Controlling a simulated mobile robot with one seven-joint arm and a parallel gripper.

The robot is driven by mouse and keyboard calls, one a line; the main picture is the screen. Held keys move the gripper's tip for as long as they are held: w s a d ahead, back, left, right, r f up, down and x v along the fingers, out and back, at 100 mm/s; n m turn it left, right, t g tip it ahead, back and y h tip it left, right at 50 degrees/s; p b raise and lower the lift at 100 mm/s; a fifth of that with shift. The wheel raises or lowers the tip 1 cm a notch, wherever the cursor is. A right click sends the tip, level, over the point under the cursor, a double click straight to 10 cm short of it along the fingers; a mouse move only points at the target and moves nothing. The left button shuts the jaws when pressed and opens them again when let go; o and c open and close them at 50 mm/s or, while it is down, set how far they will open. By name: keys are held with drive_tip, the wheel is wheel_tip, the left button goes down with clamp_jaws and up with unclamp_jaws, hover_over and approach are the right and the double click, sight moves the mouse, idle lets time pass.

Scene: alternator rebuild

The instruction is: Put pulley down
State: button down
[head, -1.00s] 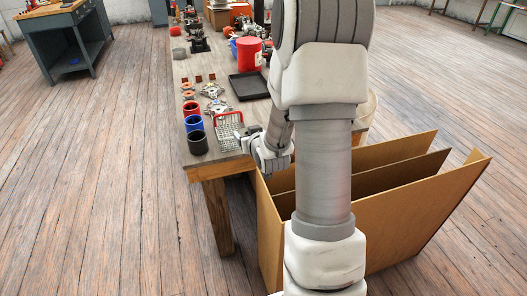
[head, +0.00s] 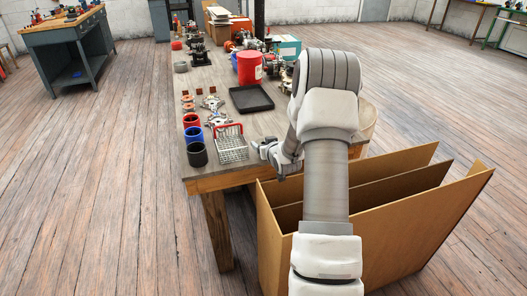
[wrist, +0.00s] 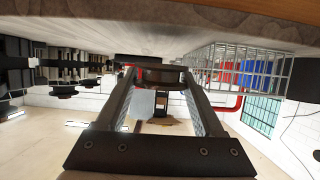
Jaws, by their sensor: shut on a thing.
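My gripper (wrist: 160,78) is shut on the pulley (wrist: 160,74), a dark, round, grooved part held flat between the fingertips in the wrist view. The wrist view is upside down, with the tabletop along its top; the pulley is close to that surface, but I cannot tell whether it touches. In the head view my gripper (head: 262,149) is at the near end of the workbench (head: 222,180), just right of the wire basket (head: 232,151). The pulley cannot be made out there.
Red (head: 191,121), blue (head: 194,136) and black (head: 197,154) cups stand left of the basket. A black tray (head: 251,109) and a red bucket (head: 249,68) are farther back. An open brown box with dividers (head: 370,225) stands on the floor at the near end.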

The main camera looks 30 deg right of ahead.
drive_tip(key=shift+f, duration=1.35)
drive_tip(key=shift+f+b, duration=0.15)
drive_tip(key=shift+b, duration=0.2)
drive_tip(key=shift+c, duration=1.4)
unclamp_jaws()
